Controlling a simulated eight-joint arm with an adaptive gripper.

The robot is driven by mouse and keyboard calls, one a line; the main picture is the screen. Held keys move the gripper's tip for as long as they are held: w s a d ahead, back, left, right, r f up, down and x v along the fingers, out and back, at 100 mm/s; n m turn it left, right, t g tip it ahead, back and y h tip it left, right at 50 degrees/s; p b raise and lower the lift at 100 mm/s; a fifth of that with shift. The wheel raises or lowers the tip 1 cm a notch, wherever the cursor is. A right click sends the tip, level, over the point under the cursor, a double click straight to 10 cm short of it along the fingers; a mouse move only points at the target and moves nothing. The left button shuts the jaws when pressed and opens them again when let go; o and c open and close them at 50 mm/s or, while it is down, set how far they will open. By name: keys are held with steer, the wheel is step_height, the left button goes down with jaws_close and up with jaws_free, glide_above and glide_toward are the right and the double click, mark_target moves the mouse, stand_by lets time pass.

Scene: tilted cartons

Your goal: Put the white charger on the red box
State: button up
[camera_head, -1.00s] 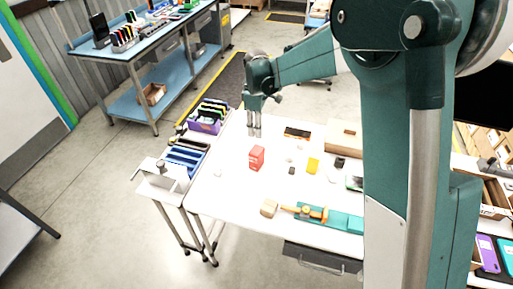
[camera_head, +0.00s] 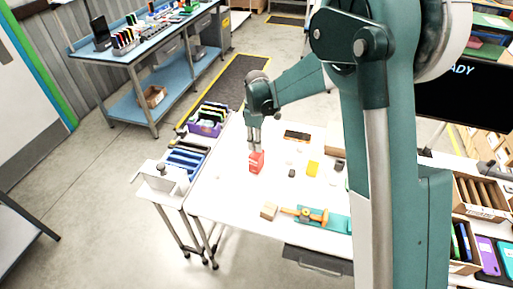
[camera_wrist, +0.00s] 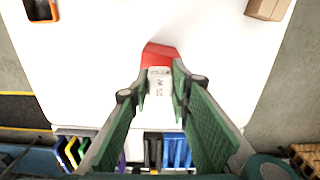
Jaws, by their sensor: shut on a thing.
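The red box (camera_head: 257,165) stands on the white table in the head view. It also shows in the wrist view (camera_wrist: 160,52), just beyond my fingertips. My gripper (camera_head: 254,147) points down at the box in the head view, its fingers overlapping the box's upper part. In the wrist view my gripper (camera_wrist: 160,80) is shut on the white charger (camera_wrist: 160,84), which has grey markings on its face. The charger overlaps the near part of the box in that view. I cannot tell whether it touches the box. In the head view the charger is not clearly visible.
A teal fixture (camera_head: 337,222) is at the front. Blue racks (camera_head: 186,158) line the left edge.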

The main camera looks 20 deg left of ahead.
steer(key=shift+f, duration=1.45)
steer(key=shift+f, duration=0.2)
steer(key=o, duration=0.9)
steer(key=shift+r, duration=0.25)
step_height(320, 180, up, 12)
